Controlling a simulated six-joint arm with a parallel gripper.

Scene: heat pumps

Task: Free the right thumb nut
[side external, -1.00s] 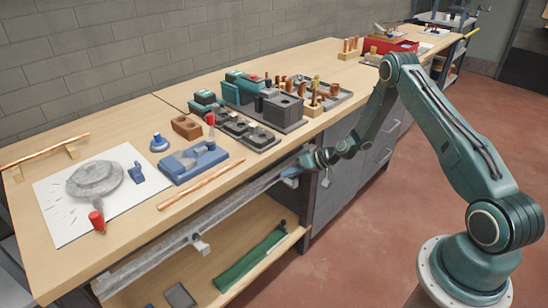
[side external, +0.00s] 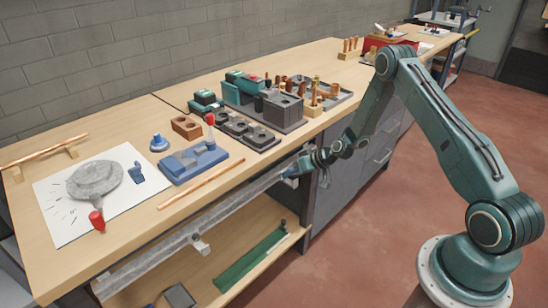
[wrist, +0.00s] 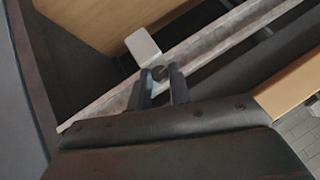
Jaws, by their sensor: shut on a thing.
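My gripper (side external: 287,173) is at the right end of the grey rail (side external: 235,207) below the bench's front edge. In the wrist view my gripper (wrist: 161,75) has its two dark fingers on either side of a small dark round knob, the right thumb nut (wrist: 160,72). It is shut on this nut. The nut sits at the rail (wrist: 210,52), beside a pale bracket plate (wrist: 142,46). In the side view the gripper hides the nut. Another pale bracket (side external: 201,246) sits further left along the rail.
The bench top (side external: 120,245) above holds a blue fixture (side external: 195,162), a copper pipe (side external: 200,184) and dark grey blocks. A lower shelf (side external: 215,272) with a green tray (side external: 250,260) lies under the rail. The floor in front is clear.

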